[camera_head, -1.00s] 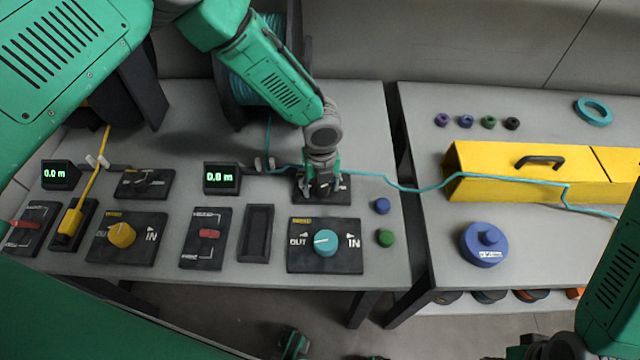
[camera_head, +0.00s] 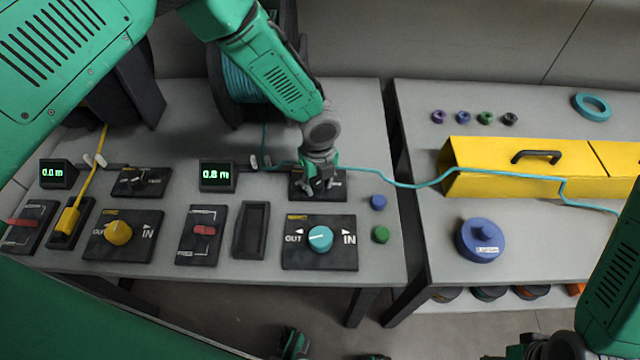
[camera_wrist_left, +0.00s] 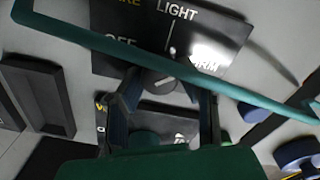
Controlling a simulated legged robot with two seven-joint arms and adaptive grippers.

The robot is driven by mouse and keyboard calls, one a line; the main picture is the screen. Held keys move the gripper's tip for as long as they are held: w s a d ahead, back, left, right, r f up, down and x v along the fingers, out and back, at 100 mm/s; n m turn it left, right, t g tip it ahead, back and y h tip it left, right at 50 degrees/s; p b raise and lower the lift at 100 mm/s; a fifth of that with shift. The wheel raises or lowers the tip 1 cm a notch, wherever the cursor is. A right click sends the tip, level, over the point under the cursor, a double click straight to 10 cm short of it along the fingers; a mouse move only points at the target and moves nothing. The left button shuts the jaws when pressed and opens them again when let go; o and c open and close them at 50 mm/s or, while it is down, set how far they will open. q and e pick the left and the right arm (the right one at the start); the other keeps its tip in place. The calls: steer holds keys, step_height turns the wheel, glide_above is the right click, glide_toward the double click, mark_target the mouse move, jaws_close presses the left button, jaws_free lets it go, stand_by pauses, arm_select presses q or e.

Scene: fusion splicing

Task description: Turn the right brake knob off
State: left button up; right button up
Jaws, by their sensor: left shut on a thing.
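The right brake panel (camera_wrist_left: 215,35) is dark with LIGHT, OFF and FIRM labels, the last partly washed out by glare. Its small dark knob (camera_wrist_left: 160,82) sits between my left fingertips in the left wrist view. In the head view my left gripper (camera_head: 317,186) reaches down onto this panel (camera_head: 340,184) and hides most of the knob. My left gripper is shut on the knob. The knob's exact setting is hard to read. My right arm enters at the lower right of the head view; its gripper does not clearly show.
A teal cable (camera_head: 400,185) runs past the gripper to the yellow box (camera_head: 500,179) and crosses the wrist view (camera_wrist_left: 180,68). A teal IN/OUT knob (camera_head: 320,239), a display (camera_head: 219,176), a red lever (camera_head: 204,230) and blue (camera_head: 378,202) and green (camera_head: 380,234) caps are nearby.

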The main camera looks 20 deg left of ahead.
arm_select(q)
steer(key=n, duration=0.2)
steer(key=n+b, duration=0.1)
steer(key=shift+w+a+n, duration=0.15)
steer(key=shift+w+n, duration=0.2)
steer(key=shift+n, duration=0.05)
steer(key=n, duration=0.3)
steer(key=shift+r+n, duration=0.1)
steer(key=shift+n, duration=0.2)
steer(key=n+b, duration=0.1)
steer(key=n, duration=0.2)
steer(key=shift+n, duration=0.3)
jaws_close()
steer(key=n, duration=0.5)
steer(key=shift+n, duration=0.3)
steer(key=n, duration=0.4)
steer(key=shift+n+b, duration=0.3)
steer(key=shift+n, duration=0.1)
steer(key=o, duration=1.1)
jaws_free()
steer(key=shift+s, duration=0.1)
